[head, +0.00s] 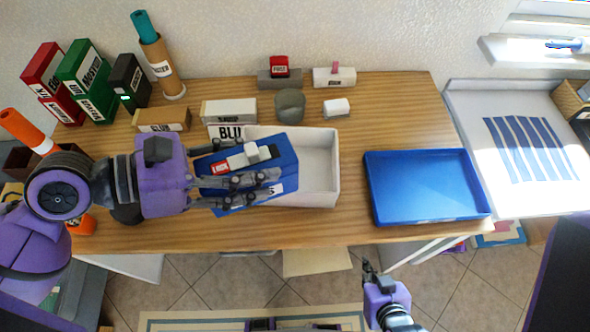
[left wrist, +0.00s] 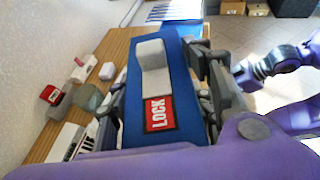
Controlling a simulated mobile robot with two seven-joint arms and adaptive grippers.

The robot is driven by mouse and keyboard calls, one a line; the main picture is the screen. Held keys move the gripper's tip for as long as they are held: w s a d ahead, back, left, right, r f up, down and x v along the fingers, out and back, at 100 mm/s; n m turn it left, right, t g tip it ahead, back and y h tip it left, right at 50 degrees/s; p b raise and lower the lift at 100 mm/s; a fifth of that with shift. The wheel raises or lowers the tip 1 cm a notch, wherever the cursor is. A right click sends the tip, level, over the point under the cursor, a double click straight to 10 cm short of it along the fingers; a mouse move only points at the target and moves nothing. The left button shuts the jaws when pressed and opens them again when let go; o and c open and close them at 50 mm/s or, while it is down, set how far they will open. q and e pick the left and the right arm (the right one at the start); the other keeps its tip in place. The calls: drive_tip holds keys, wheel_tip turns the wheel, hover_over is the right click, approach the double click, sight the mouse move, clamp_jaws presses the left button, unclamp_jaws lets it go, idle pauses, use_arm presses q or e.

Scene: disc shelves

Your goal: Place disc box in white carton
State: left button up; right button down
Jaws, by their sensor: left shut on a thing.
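The blue disc box (head: 222,168) has a grey-white lock piece with a red LOCK label on its face. My left gripper (head: 272,187) is shut on this box, with fingers on both sides of it. The left wrist view shows the box (left wrist: 140,90) between the fingers. The white carton (head: 322,168) is open-topped on the table's middle. The held box overlaps its left part in the head view and hides much of it; I cannot tell the height between them. My right gripper (head: 370,272) is low in front of the table, apart from everything; its jaw opening is unclear.
A blue tray (head: 425,188) lies right of the carton. Behind stand a grey cup (head: 290,105), small labelled blocks and a red stamp-like piece (head: 279,66). Red, green and black boxes and a tube (head: 158,62) stand at back left. The table's back right is clear.

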use_arm(q)
drive_tip(key=shift+s+d, duration=0.1)
use_arm(e)
drive_tip(key=shift+d, duration=0.1)
use_arm(q)
drive_tip(key=shift+s, duration=0.15)
drive_tip(key=shift+d, duration=0.25)
drive_tip(key=shift+a, duration=0.1)
use_arm(e)
drive_tip(key=shift+d+f, duration=0.1)
drive_tip(key=shift+d, duration=0.15)
drive_tip(key=shift+a, duration=0.1)
